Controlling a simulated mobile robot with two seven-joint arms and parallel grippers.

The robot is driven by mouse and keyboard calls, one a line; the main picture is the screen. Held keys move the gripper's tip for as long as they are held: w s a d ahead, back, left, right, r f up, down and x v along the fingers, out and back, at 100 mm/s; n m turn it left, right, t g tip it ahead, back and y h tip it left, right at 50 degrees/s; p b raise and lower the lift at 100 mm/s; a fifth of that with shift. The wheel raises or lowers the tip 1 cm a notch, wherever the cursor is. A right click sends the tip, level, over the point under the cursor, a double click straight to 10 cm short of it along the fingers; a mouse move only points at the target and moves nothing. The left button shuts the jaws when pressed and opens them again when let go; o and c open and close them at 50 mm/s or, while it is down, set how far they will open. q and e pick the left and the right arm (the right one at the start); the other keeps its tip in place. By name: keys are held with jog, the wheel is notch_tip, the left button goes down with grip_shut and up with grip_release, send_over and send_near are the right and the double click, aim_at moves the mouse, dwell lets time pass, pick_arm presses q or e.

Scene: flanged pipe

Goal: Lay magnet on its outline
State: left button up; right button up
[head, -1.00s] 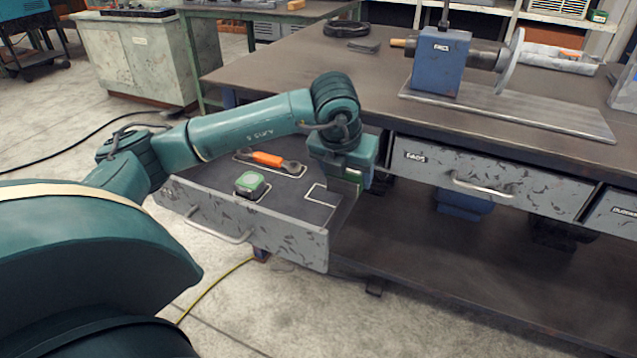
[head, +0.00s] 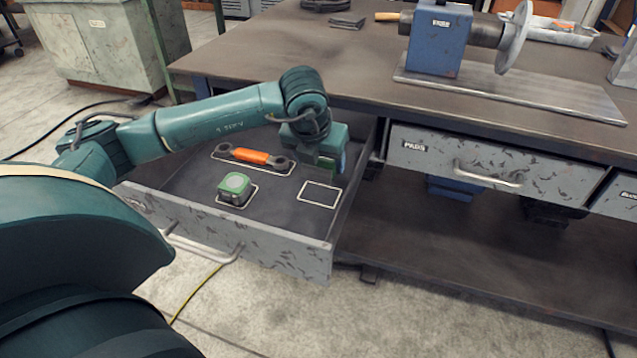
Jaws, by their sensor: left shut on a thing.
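An empty white rectangular outline (head: 320,194) lies on the dark floor of the open drawer (head: 270,212), at its right. My left gripper (head: 328,166) is over the drawer's back right part, just behind and above this outline. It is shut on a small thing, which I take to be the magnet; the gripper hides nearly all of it. The gap between it and the drawer floor cannot be judged. My right gripper is not in view.
A green tape-measure-like case (head: 235,188) sits in its own outline at the drawer's middle. An orange-handled tool (head: 252,156) lies in another outline behind it. The drawer's front wall (head: 282,254) and right side wall stand up, with the bench top (head: 350,75) behind.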

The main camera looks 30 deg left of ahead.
aim_at(320, 194)
pick_arm(q)
notch_tip(320, 194, down, 6)
jog(key=shift+r+b, duration=0.1)
jog(key=shift+b, duration=0.25)
jog(key=o, duration=1.3)
jog(key=shift+c, duration=0.2)
jog(key=shift+s+r, duration=0.1)
jog(key=shift+r, duration=0.25)
jog(key=p+v, duration=0.1)
jog(key=v, duration=1)
jog(key=shift+s+p, duration=0.2)
jog(key=shift+p, duration=0.15)
